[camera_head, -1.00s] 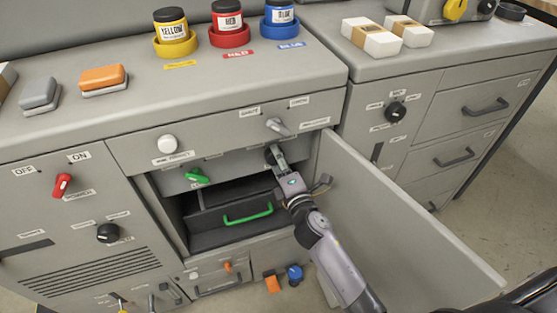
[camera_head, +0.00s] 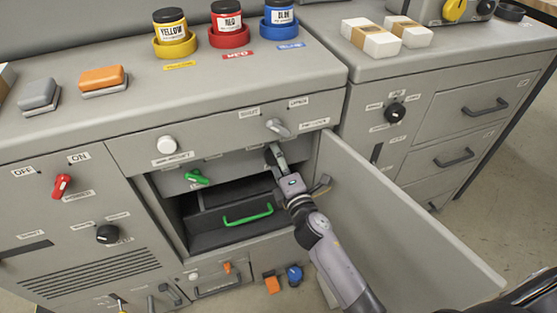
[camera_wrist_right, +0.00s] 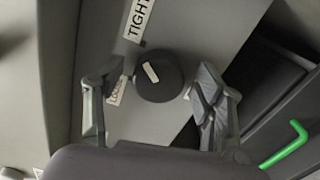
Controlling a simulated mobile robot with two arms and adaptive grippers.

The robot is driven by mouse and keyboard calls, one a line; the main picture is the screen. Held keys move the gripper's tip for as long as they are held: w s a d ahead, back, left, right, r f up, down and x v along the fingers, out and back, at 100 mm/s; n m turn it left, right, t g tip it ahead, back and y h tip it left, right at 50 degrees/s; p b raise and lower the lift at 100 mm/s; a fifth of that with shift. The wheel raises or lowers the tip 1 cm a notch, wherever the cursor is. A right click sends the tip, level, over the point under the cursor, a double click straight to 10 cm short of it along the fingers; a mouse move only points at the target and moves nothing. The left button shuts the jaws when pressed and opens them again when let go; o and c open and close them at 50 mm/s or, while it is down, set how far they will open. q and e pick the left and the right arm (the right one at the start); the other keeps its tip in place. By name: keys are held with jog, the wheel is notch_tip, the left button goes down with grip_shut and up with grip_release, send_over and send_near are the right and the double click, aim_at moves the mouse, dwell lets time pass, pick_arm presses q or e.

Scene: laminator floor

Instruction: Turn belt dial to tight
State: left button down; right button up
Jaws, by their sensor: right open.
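The black round belt dial (camera_wrist_right: 158,76) shows in the right wrist view with a short white mark on its face. A TIGHT label (camera_wrist_right: 139,20) is above it and a LOOSE label (camera_wrist_right: 118,91) is at its lower left. My right gripper (camera_wrist_right: 150,95) is open, with one finger on each side of the dial; I cannot tell whether either touches it. In the head view my right gripper (camera_head: 274,156) reaches into the open cabinet bay below the top panel, and the dial is hidden there. My left gripper is not in view.
The open cabinet door (camera_head: 400,225) stands right of my right arm. A green lever (camera_head: 197,177) and a drawer with a green handle (camera_head: 247,215) are left of my gripper.

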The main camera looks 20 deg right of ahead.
jog(key=shift+s, duration=0.1)
jog(key=s, duration=1.1)
jog(key=shift+s+d, duration=0.25)
jog(key=shift+s, duration=0.15)
jog(key=s+f+m+g+p, duration=0.1)
jog(key=s+f+m+g, duration=0.25)
jog(key=f, duration=0.75)
jog(key=s+a+f+m+g, duration=0.15)
jog(key=s+f, duration=0.25)
jog(key=f, duration=0.6)
jog(key=s+f+m+g+p, duration=0.1)
jog(key=s+f+m+g, duration=0.25)
jog(key=f, duration=0.75)
jog(key=s+d+f+m+g, duration=0.2)
jog(key=s+f, duration=0.3)
jog(key=s, duration=0.4)
jog(key=s+d+f+m+g, duration=0.2)
jog(key=s+f, duration=0.4)
jog(key=s, duration=0.3)
jog(key=s+d+f+m+g, duration=0.2)
jog(key=s+f+m+g, duration=0.2)
jog(key=s, duration=0.6)
jog(key=shift+d+f+m+h+p, duration=0.3)
jog(key=shift+d+f+m+p, duration=0.1)
jog(key=shift+f+m, duration=0.35)
